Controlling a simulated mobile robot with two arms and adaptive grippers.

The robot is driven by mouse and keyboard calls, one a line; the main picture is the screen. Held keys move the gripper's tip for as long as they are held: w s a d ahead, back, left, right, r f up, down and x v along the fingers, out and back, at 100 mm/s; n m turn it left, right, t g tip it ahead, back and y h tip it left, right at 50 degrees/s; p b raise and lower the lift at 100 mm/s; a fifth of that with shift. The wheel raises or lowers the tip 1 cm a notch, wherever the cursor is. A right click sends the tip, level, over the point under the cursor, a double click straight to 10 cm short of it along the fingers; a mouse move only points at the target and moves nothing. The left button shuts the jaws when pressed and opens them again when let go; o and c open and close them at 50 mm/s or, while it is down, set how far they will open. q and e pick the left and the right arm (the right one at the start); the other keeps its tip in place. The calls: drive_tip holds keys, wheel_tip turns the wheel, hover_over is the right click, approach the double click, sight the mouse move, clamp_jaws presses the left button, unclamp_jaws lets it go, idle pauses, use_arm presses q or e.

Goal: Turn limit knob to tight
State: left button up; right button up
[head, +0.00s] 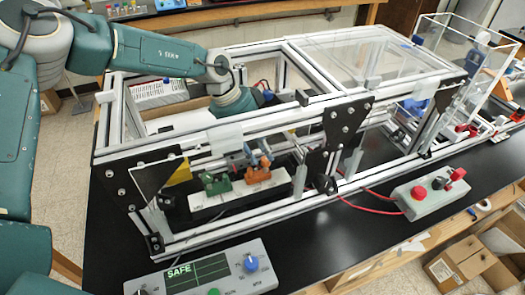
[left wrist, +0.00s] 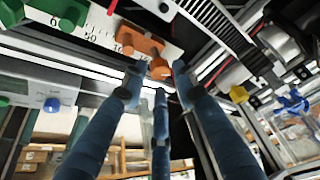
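I cannot tell which part is the limit knob. A blue knob (head: 250,263) is on the grey control box (head: 205,270), whose display reads SAFE; the left wrist view shows this knob small at left (left wrist: 52,104). Inside the frame, a green clamp-like piece (head: 215,184) and an orange one (head: 258,172) sit on a white scale bar with numbers. My left arm reaches down through the frame's top. My left gripper (left wrist: 158,80) has its blue fingers spread, with its tips close to the orange piece (left wrist: 140,40); contact is unclear. My right gripper is not in view.
The extrusion frame's beams (head: 250,130) surround the left arm, with a clear panel (head: 375,52) at right. A grey box with red and black knobs (head: 430,193) stands on the black table, with a red cable behind. The table's front edge is nearby.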

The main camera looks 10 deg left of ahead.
use_arm(q)
drive_tip(key=shift+x, duration=0.9)
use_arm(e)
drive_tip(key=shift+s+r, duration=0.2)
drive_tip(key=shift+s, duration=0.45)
use_arm(q)
clamp_jaws()
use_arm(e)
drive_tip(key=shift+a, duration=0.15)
use_arm(q)
drive_tip(key=shift+r, duration=0.1)
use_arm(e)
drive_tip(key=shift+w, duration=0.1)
